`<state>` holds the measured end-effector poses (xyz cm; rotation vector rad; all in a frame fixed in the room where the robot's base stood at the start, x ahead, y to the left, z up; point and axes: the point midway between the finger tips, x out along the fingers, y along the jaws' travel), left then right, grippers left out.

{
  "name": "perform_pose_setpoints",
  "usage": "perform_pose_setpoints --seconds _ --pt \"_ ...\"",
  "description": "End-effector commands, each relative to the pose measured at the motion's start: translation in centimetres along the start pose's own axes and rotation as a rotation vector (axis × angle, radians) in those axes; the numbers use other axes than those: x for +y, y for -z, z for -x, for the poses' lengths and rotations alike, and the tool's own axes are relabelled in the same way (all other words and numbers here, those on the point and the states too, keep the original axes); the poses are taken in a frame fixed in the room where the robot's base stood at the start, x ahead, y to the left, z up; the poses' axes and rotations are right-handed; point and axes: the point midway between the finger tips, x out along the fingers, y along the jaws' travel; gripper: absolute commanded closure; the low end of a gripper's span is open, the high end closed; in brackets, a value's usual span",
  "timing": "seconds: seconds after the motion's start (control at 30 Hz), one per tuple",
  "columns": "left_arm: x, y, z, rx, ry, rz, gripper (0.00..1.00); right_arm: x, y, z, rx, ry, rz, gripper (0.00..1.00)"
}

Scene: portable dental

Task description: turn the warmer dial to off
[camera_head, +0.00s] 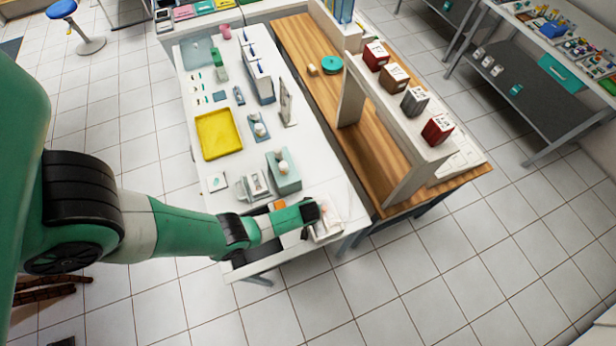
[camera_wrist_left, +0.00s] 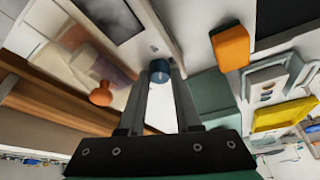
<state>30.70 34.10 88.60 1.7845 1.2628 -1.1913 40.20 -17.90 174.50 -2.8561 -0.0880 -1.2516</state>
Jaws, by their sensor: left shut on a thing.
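The warmer is a white unit at the near end of the white table. In the head view a pale part of it (camera_head: 328,231) shows beside my left gripper (camera_head: 311,213), which hides most of it. In the left wrist view its white front panel (camera_wrist_left: 158,30) carries a dark screen (camera_wrist_left: 106,14) and a small blue dial (camera_wrist_left: 160,70). My left gripper (camera_wrist_left: 160,76) is shut on the blue dial, with one finger on each side of it. Any pointer or marks on the dial are too small to read. My right gripper is in neither view.
An orange block (camera_wrist_left: 230,47) lies close beside the left fingers. A teal box (camera_head: 288,183) and a yellow tray (camera_head: 219,157) stand farther along the white table (camera_head: 242,128). An orange knob (camera_wrist_left: 101,94) sits near a translucent part. A wooden counter (camera_head: 300,40) runs alongside.

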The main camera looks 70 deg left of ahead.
Motion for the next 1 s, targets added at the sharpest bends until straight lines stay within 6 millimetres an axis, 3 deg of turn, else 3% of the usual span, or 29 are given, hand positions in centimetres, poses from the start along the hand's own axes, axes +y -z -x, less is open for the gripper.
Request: perform_pose_setpoints --seconds 0.63,0.67,0.8,1.0 --pt "-0.01 -0.09 -0.07 -0.003 0.02 0.051 1.0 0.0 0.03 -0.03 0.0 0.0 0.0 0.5" --pt "-0.01 -0.09 -0.07 -0.003 0.02 0.051 0.62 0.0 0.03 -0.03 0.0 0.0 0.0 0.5" --pt "0.01 -0.06 -0.05 -0.002 0.02 0.05 0.37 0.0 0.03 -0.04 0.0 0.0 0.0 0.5" --pt "0.09 -0.01 -0.03 -0.001 0.018 0.05 0.37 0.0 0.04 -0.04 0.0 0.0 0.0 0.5"
